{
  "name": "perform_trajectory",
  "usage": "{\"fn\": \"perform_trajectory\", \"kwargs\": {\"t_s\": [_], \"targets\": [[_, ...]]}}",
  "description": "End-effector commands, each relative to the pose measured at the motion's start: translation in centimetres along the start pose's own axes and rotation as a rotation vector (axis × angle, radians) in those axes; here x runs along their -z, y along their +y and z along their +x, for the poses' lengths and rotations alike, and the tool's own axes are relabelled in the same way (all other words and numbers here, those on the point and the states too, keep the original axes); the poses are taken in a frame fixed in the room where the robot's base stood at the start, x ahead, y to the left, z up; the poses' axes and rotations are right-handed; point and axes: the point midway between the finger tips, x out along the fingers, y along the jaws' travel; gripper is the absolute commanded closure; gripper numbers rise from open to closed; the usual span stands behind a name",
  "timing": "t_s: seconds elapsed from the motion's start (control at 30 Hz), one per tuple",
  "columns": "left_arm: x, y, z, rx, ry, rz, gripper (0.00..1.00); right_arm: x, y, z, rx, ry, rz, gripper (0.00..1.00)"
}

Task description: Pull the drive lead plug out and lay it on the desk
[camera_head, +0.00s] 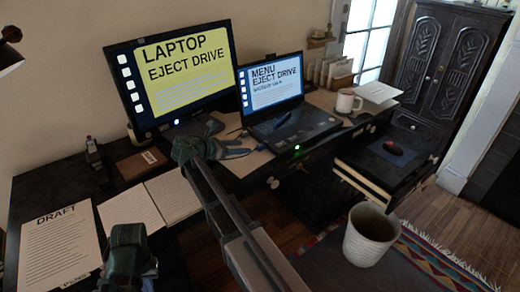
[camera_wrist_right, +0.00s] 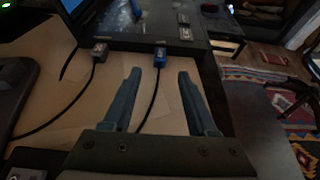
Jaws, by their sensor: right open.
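In the right wrist view a blue plug (camera_wrist_right: 160,54) sits at the near edge of the laptop (camera_wrist_right: 150,22), and its black lead runs down between my fingers. A grey plug (camera_wrist_right: 99,50) with its own black lead is to its left. I cannot read which one is the drive lead. My right gripper (camera_wrist_right: 158,74) is open and empty, its fingertips just short of the blue plug, one on each side. In the head view the right gripper (camera_head: 240,149) is left of the laptop (camera_head: 290,122). My left gripper (camera_head: 128,258) is low at the left; its jaws are unclear.
The monitor (camera_head: 175,75) reads "LAPTOP EJECT DRIVE"; the laptop screen reads "MENU EJECT DRIVE". An open notebook (camera_head: 140,205) and a "DRAFT" sheet (camera_head: 60,245) lie on the desk at left.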

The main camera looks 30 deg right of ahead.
Motion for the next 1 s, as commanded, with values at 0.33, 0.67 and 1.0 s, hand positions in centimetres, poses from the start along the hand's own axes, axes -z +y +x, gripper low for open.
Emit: {"fn": "perform_trajectory", "kwargs": {"t_s": [0.33,0.67,1.0], "targets": [[0.1,0.1,1.0,0.000,0.000,0.000,1.00,0.3,0.0,2.1,0.001,0.001,0.002,0.42],[0.1,0.3,2.8,0.000,0.000,0.000,1.00,0.3,0.0,6.5,0.000,0.001,0.002,0.42],[0.2,0.3,3.5,0.000,0.000,0.000,1.00,0.1,0.0,8.8,-0.001,0.001,0.002,0.42]]}}
